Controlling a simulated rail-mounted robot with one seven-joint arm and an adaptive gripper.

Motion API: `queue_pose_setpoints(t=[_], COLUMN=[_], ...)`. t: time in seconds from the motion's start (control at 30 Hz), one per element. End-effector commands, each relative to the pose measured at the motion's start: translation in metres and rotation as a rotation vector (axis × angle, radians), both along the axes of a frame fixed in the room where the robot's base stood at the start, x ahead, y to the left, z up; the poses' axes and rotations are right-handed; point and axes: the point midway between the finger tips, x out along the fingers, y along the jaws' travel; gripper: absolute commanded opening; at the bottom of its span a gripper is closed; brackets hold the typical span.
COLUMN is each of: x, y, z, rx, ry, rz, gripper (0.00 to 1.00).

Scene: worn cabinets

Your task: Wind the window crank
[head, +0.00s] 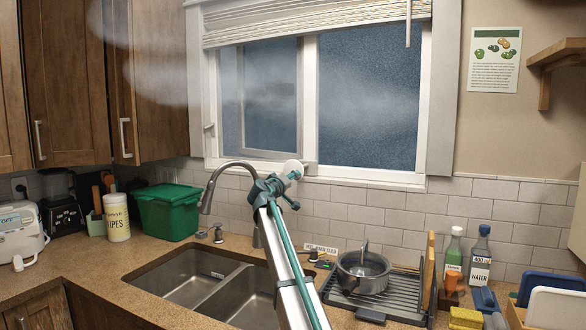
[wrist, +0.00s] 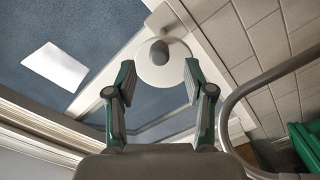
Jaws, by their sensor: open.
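The window crank (wrist: 164,72) shows in the wrist view as a round white disc with a grey knob (wrist: 159,51) at the window's lower frame. In the head view the white disc (head: 293,168) sits at the sill, partly covered by my gripper (head: 281,181). In the wrist view my gripper (wrist: 158,75) is open, its two green-and-grey fingers spread either side of the disc's lower part. The knob lies just beyond the fingertips, roughly centred between them. Nothing is held, and I cannot tell whether the fingers touch the disc. The window (head: 365,105) has a white frame; its left sash looks angled outward.
A curved faucet (head: 211,184) rises left of my arm, over the double sink (head: 190,277); it also shows at right in the wrist view (wrist: 262,82). A pot (head: 362,272) on a rack and bottles stand at right. A green bin (head: 167,211) stands left.

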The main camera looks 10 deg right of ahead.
Motion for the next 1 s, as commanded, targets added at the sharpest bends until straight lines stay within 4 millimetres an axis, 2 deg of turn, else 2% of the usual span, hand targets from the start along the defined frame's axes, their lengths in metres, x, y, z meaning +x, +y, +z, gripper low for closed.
queue_pose_setpoints(t=[0.27,1.0], x=[0.002,0.024], y=[-0.001,-0.016], z=[-0.001,0.000], rx=[0.003,0.004], ry=[-0.002,-0.003], rz=[0.000,0.000], gripper=[0.53,0.53])
